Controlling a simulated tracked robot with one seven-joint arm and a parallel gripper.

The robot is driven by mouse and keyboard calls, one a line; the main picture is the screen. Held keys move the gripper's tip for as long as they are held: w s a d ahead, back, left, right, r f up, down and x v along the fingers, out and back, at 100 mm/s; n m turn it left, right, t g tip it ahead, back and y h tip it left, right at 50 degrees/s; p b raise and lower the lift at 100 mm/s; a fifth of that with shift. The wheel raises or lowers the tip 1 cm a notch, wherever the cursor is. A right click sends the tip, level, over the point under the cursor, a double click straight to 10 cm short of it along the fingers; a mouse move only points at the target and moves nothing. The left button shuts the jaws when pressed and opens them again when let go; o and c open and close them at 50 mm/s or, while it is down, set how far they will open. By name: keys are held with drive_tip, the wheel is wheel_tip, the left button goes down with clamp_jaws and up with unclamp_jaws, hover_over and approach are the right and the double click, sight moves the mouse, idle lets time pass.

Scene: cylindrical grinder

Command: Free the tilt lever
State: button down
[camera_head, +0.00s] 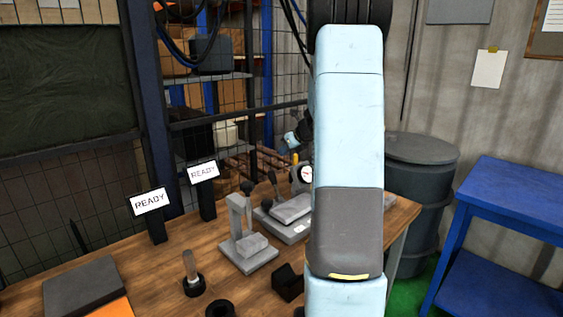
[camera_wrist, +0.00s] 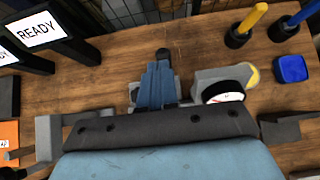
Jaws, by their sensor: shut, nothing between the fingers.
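The grey fixture (camera_head: 292,209) stands on the wooden bench, partly hidden behind my arm in the head view. Levers with black knobs rise at its left side, one of them a lever (camera_head: 272,184) near its back; I cannot tell which one is the tilt lever. A round dial gauge (camera_head: 306,174) stands beside the fixture and also shows in the wrist view (camera_wrist: 224,96). My gripper (camera_wrist: 158,68) is shut and empty in the wrist view, its blue fingers together near a black knob (camera_wrist: 162,53). Whether they touch the knob is unclear. My wrist hides much of the fixture.
A second grey fixture (camera_head: 243,250) with an upright post stands left on the bench. Two READY signs (camera_head: 150,202) stand along the back edge. A yellow-handled tool (camera_wrist: 254,18) and a blue box (camera_wrist: 291,68) are on the bench. A blue table (camera_head: 520,190) is at right.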

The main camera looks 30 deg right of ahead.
drive_tip(key=r, duration=0.1)
drive_tip(key=s+r, duration=0.1)
drive_tip(key=r, duration=0.1)
drive_tip(key=shift+d, duration=0.15)
idle(0.5)
drive_tip(key=s+a+r+n+g, duration=0.1)
drive_tip(key=s+a+r+n, duration=0.2)
drive_tip(key=s+a+n, duration=0.3)
drive_tip(key=s+a+r+n+g+y, duration=0.1)
drive_tip(key=s+a+r+n, duration=0.3)
drive_tip(key=a, duration=0.5)
drive_tip(key=s+a+r+n, duration=0.1)
drive_tip(key=s+a+n, duration=0.3)
drive_tip(key=a+n, duration=0.25)
drive_tip(key=s+a+n+h, duration=0.1)
drive_tip(key=s+a+n, duration=0.3)
drive_tip(key=s+n, duration=0.4)
drive_tip(key=s+a+n+g+h, duration=0.1)
drive_tip(key=s+a+n, duration=0.3)
drive_tip(key=s+n, duration=0.5)
drive_tip(key=s, duration=0.5)
drive_tip(key=shift+a+f+g+h, duration=0.3)
drive_tip(key=shift+f+h, duration=0.05)
drive_tip(key=shift+h, duration=0.05)
